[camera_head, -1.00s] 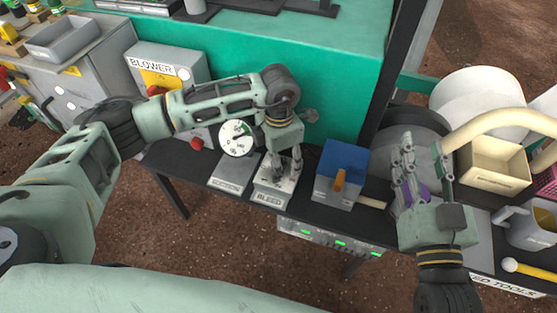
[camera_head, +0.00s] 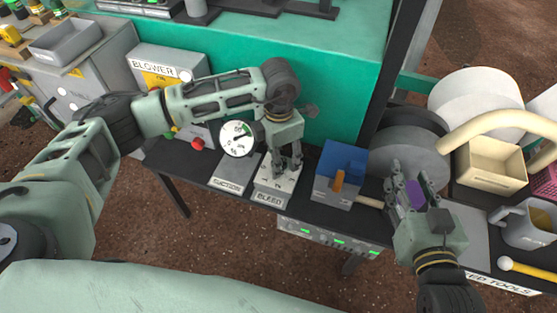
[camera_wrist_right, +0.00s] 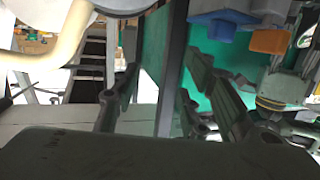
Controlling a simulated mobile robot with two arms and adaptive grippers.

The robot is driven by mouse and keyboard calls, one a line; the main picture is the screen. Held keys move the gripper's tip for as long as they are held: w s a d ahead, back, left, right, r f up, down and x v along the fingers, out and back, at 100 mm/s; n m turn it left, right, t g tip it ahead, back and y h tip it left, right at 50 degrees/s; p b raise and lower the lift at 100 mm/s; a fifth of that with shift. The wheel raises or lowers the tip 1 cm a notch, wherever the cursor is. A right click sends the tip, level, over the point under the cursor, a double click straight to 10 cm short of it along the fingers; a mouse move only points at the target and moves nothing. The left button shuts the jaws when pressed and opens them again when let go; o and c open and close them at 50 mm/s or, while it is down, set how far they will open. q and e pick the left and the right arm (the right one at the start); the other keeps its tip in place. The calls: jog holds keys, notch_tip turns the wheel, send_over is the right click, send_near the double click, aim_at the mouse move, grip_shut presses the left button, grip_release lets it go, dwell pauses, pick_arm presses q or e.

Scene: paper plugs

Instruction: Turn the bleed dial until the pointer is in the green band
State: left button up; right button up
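The bleed unit, a small pale box labelled BLEED (camera_head: 268,198), sits at the front edge of the dark bench. My left gripper (camera_head: 286,168) points down onto its top, with its fingers spread around where the dial is. The dial is mostly hidden by the fingers, and I cannot tell whether they grip it. The round white gauge (camera_head: 238,139) stands just left of the gripper. It has a green band at its upper right, but its pointer is too small to read surely. My right gripper (camera_head: 410,190) is open and empty, and its spread fingers show in the right wrist view (camera_wrist_right: 165,100).
A suction box (camera_head: 230,178) stands left of the bleed unit. A blue-topped box (camera_head: 340,172) with an orange lever stands to its right. The blower box (camera_head: 172,75), a grey roll (camera_head: 410,150), a cream bin (camera_head: 490,165) and a grey jug (camera_head: 530,225) are around.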

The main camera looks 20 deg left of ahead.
pick_arm(q)
jog(key=shift+r+p, duration=0.4)
jog(key=shift+r, duration=0.3)
pick_arm(e)
jog(key=shift+s+d+f+g+h, duration=0.2)
jog(key=shift+s+f+g, duration=0.2)
jog(key=shift+f, duration=0.35)
jog(key=shift+s+d+f+g+h, duration=0.1)
jog(key=shift+s+d+f+g, duration=0.25)
jog(key=shift+f, duration=0.35)
jog(key=shift+s+d+f+g+h, duration=0.1)
jog(key=shift+s+f+g, duration=0.15)
jog(key=shift+f+g, duration=0.35)
jog(key=shift+a+f, duration=0.1)
jog(key=shift+f, duration=0.05)
